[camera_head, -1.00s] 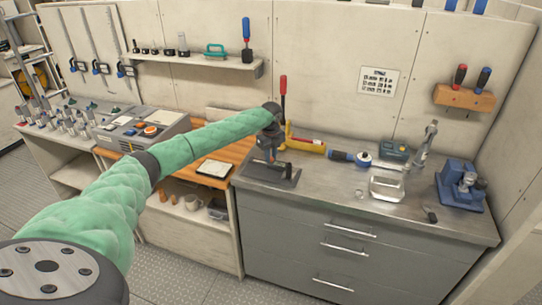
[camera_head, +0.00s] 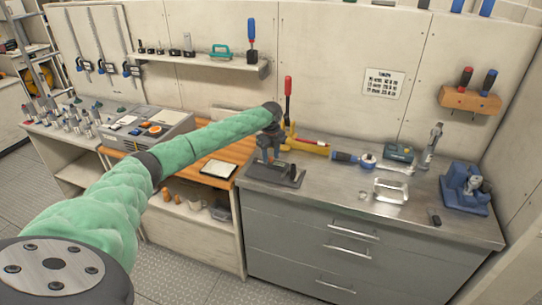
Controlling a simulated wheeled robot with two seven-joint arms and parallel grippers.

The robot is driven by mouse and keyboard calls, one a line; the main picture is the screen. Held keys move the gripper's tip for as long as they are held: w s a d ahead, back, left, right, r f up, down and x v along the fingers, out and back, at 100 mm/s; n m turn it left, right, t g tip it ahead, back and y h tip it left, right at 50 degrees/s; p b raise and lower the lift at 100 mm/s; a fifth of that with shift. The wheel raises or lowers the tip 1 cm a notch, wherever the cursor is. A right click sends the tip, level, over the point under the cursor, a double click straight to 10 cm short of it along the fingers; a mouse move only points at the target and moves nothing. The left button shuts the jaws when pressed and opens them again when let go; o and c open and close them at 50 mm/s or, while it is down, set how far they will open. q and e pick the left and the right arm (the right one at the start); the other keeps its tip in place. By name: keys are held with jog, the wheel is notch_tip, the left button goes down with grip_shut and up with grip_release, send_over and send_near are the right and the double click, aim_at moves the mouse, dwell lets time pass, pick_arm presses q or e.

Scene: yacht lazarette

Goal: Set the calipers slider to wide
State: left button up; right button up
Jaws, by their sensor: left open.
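Three large calipers, the middle one (camera_head: 104,67) among them, hang on the back wall at the far left. A dark flat fixture (camera_head: 258,174) lies at the left end of the metal bench, with a short upright black piece (camera_head: 293,172) at its right. I cannot tell whether this is the calipers slider. My left gripper (camera_head: 270,160) points down over the fixture's back part, left of the black piece. It is open and appears empty; whether it touches the fixture is unclear. My right gripper is out of view.
A red-handled tool (camera_head: 288,88) stands behind my gripper, with a yellow tool (camera_head: 308,147) beside it. A metal tray (camera_head: 391,190) and a blue vise (camera_head: 466,188) are farther right. A grey control box (camera_head: 146,133) stands left. The bench's front middle is clear.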

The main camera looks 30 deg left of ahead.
pick_arm(q)
jog(key=shift+r, duration=0.2)
notch_tip(320, 180, up, 6)
jog(key=b, duration=0.3)
jog(key=shift+r, duration=0.7)
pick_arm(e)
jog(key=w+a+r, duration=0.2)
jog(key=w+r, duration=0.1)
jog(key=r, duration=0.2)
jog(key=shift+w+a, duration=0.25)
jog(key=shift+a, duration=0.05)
pick_arm(q)
jog(key=shift+f, duration=0.15)
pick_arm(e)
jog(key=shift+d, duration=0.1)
